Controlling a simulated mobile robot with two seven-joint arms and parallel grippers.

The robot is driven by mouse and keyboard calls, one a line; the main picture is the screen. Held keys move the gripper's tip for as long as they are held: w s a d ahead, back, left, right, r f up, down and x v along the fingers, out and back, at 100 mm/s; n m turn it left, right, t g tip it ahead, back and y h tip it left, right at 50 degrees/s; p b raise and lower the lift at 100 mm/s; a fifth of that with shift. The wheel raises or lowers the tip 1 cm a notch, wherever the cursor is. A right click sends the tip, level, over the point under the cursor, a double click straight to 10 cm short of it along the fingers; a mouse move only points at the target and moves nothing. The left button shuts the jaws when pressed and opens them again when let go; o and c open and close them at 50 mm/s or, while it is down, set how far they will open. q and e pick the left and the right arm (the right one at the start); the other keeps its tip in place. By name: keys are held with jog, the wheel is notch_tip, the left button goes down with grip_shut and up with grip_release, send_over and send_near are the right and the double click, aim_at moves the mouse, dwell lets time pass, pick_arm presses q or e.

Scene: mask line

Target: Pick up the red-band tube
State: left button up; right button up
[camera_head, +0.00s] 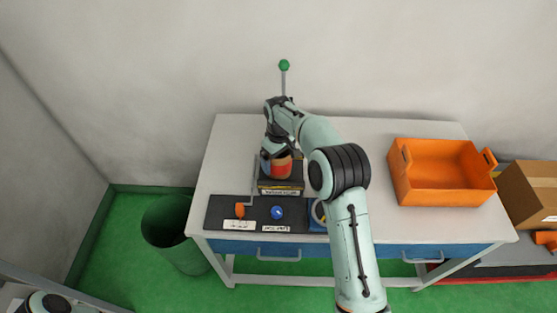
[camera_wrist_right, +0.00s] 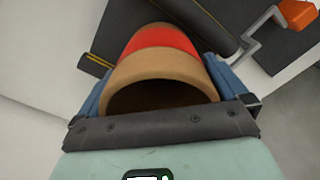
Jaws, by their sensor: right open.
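The red-band tube (camera_head: 281,169) is tan with a red band. It stands on a black block with a label (camera_head: 281,188) on the table. In the right wrist view the tube (camera_wrist_right: 160,68) fills the middle, its open hollow end facing the camera. My right gripper (camera_head: 274,158) is at the tube. In its wrist view the blue fingers (camera_wrist_right: 160,88) are on either side of the tube, open; whether they touch it I cannot tell. The arm hides part of the block's surroundings. My left gripper is out of view.
A black panel (camera_head: 220,213) holds an orange lever (camera_head: 240,210) and a blue knob (camera_head: 277,212). A mug (camera_head: 316,212) is half hidden by my arm. A green ball on a rod (camera_head: 284,65) rises behind. An orange crate (camera_head: 440,190) stands right; a green bin (camera_head: 182,257) left.

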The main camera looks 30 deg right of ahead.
jog(key=c, duration=0.7)
jog(key=shift+r, duration=0.1)
